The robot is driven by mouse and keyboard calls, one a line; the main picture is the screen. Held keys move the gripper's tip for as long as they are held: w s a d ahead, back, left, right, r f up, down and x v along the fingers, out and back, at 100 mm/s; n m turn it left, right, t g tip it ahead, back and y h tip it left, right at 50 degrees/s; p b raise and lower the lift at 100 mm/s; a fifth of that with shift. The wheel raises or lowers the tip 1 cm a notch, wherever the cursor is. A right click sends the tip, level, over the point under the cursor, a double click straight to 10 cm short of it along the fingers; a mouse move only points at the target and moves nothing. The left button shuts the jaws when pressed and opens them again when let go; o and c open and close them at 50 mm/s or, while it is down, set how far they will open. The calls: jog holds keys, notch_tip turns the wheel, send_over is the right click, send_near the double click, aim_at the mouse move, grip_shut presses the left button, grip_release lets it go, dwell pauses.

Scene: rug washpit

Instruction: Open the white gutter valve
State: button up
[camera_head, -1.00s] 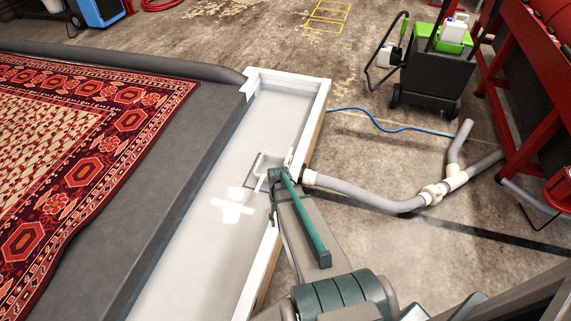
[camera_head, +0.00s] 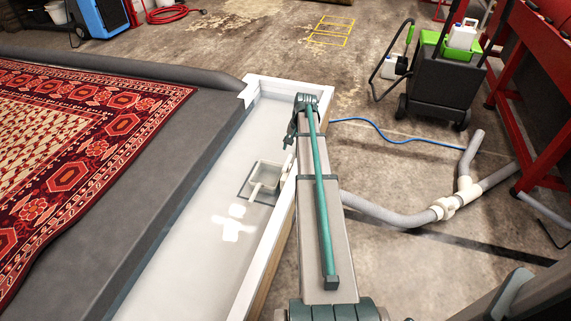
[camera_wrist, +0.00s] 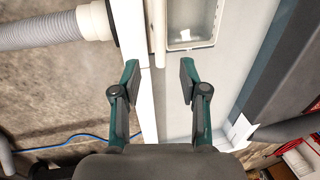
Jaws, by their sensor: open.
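The white gutter (camera_head: 205,240) runs beside the raised rug platform. A small square sump (camera_head: 268,173) is set in its floor near the right wall, and shows in the wrist view (camera_wrist: 190,40). A slim white upright piece, which looks like the valve handle (camera_head: 288,166), stands at the wall beside the sump. In the wrist view the handle (camera_wrist: 158,30) is at the top, beyond my fingertips. My gripper (camera_wrist: 160,78) is open and empty, its fingers apart over the gutter wall. In the head view my gripper (camera_head: 292,132) is past the handle, towards the gutter's far end.
A grey drain hose (camera_head: 380,212) leaves the gutter's outer side; its white collar (camera_wrist: 95,22) is near my left finger in the wrist view. A blue hose (camera_head: 390,133) crosses the floor. A cart (camera_head: 438,90) and red rack (camera_head: 520,90) stand right.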

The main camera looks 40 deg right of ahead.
aim_at(288, 161)
jog(key=f+b, duration=0.1)
jog(key=f, duration=0.2)
jog(key=w+f+b, duration=0.1)
jog(key=f, duration=0.2)
jog(key=a+f+b, duration=0.1)
jog(key=f, duration=0.3)
jog(key=shift+w, duration=0.3)
grip_shut()
